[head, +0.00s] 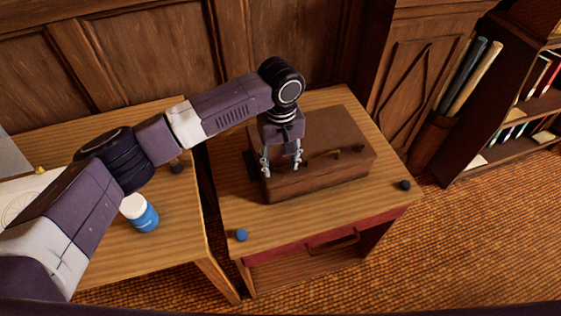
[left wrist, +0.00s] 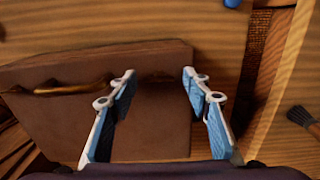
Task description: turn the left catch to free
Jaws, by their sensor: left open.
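My left gripper (head: 281,166) is open and points down over the left part of the case, left of the handle. In the left wrist view a dark, blurred patch that may be the left catch (left wrist: 160,77) shows between the fingertips. I cannot make out how it is turned. My right gripper is not in view.
A blue ball (head: 241,235) and a dark knob-like object (head: 405,185) sit near the desk's front and right edges. A white and blue jar (head: 145,217) stands on the left desk. A gap separates the desks. A brush (left wrist: 302,117) shows in the left wrist view.

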